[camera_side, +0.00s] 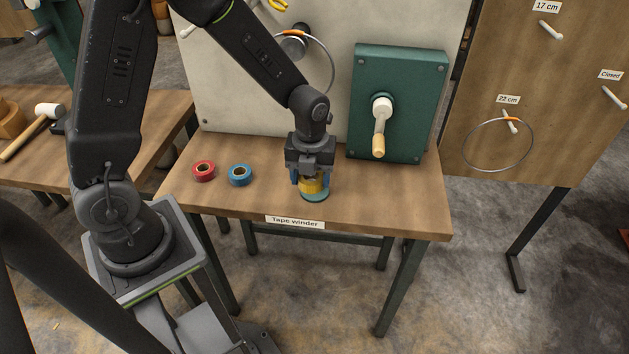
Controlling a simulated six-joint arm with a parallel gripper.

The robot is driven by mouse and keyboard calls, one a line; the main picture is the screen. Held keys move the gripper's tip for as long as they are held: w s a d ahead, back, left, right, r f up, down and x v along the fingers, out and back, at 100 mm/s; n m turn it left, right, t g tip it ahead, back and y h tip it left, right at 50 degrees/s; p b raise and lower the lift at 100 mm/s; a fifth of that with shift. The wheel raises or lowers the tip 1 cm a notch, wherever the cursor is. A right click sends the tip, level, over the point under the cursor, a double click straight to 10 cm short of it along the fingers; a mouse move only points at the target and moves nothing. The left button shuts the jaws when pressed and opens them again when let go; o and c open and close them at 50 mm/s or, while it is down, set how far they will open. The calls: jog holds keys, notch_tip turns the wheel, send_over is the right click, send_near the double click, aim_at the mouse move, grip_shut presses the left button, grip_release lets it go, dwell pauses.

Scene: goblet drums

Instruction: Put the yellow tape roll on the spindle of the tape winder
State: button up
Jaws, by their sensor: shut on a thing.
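The yellow tape roll (313,186) is between the fingers of my gripper (311,183), which points down and is shut on it. The yellow roll is right above or at the base. The spindle is hidden by the roll and the fingers, so I cannot tell whether the roll is around it.
A red tape roll (204,171) and a blue tape roll (240,175) lie on the table (395,205) to the left. A green box (401,75) with a crank handle (379,135) stands at the back right. A pale panel (235,85) rises behind my arm.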

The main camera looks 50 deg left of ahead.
jog(key=w+a+f, duration=0.2)
jog(key=w+a, duration=0.1)
jog(key=shift+w+a, duration=0.15)
jog(key=shift+a, duration=0.05)
notch_tip(320, 180, down, 5)
jog(key=shift+r, duration=0.2)
jog(key=shift+w+a+f, duration=0.15)
jog(key=shift+w+f, duration=0.05)
jog(key=shift+f, duration=0.1)
jog(key=o, duration=0.9)
